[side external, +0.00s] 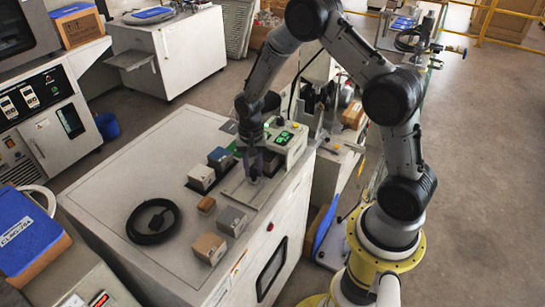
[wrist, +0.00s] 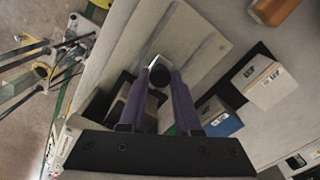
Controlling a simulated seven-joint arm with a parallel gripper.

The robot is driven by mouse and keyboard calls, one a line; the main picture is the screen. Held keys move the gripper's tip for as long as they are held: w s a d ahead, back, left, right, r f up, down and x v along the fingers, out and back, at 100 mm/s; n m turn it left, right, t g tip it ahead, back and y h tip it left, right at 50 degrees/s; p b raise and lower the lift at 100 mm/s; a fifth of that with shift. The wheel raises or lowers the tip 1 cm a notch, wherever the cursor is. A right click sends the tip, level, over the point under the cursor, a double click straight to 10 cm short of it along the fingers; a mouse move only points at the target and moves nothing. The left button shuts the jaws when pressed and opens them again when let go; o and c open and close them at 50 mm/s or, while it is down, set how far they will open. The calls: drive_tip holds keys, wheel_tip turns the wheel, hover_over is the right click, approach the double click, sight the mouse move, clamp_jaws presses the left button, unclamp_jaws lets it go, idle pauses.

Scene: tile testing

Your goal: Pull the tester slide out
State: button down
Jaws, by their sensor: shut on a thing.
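The tester (side external: 287,143), a pale box with green-lit buttons, sits on the bench cabinet near its back right edge. A flat grey plate, which looks like the tester slide (side external: 240,190), lies in front of it and also shows in the wrist view (wrist: 205,55). My gripper (side external: 253,177) points down over this plate. In the wrist view its two purple fingers (wrist: 159,70) are closed on a small round metal-and-dark knob (wrist: 158,64), which appears to be the slide's handle. The fingers and gripper body hide the tester's front opening.
Several small blocks stand near the plate: a white one (side external: 201,178), a blue-topped one (side external: 220,159), a grey one (side external: 232,221) and a tan one (side external: 208,248). A small brown block (side external: 206,205) and a coiled black cable (side external: 153,221) lie left. Bare cabinet top (side external: 150,165) is clear beyond the cable.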

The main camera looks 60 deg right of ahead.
drive_tip(key=shift+a, duration=0.1)
drive_tip(key=shift+a+r, duration=0.1)
drive_tip(key=shift+a, duration=2.75)
drive_tip(key=c, duration=0.6)
unclamp_jaws()
drive_tip(key=shift+c, duration=0.2)
drive_tip(key=shift+r, duration=2.95)
